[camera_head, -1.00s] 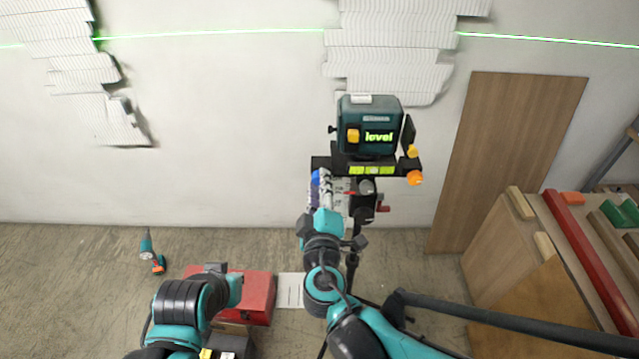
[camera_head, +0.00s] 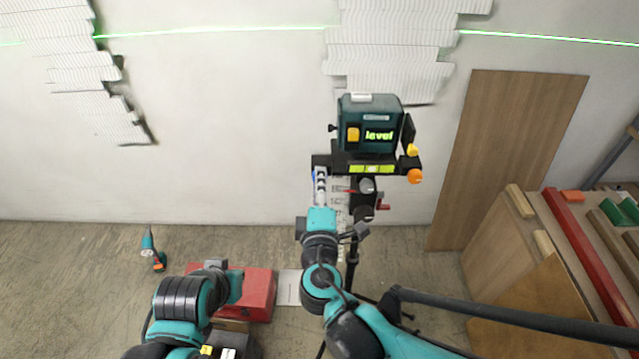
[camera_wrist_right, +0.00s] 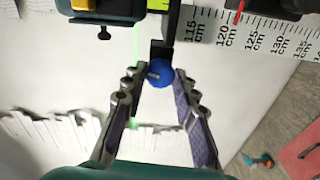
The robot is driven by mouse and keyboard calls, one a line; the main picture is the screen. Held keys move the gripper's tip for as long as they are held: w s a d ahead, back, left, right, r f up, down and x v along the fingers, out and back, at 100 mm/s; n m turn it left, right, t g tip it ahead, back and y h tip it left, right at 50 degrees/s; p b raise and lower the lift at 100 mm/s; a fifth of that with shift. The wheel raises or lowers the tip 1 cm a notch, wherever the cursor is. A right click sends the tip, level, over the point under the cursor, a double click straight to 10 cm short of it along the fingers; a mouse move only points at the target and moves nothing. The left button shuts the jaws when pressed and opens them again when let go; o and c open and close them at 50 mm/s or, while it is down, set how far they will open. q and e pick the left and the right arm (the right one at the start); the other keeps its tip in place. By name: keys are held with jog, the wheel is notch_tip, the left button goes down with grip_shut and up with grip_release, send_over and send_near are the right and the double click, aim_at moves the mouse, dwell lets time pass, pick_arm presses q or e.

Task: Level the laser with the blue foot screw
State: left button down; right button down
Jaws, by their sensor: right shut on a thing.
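The laser (camera_head: 370,122) is a dark teal box on a black mount in the head view, and its screen reads "level" in green. A yellow-green vial strip (camera_head: 371,169) sits below it. The blue foot screw (camera_wrist_right: 159,73) is a round blue knob under the mount in the right wrist view. My right gripper (camera_wrist_right: 160,77) is shut on it, one finger on each side. In the head view the right gripper (camera_head: 320,185) comes up from below and hides most of the knob. My left arm is at the lower left, with its fingers not visible.
A measuring staff (camera_wrist_right: 255,22) stands close to the right gripper. A brown board (camera_head: 510,150) leans at right. A red toolbox (camera_head: 258,295) and a drill (camera_head: 151,250) are on the floor.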

jog(key=c, duration=1.2)
grip_release()
jog(key=shift+s, duration=0.1)
jog(key=s, duration=1.1)
jog(key=shift+s+r, duration=0.25)
jog(key=shift+s, duration=0.15)
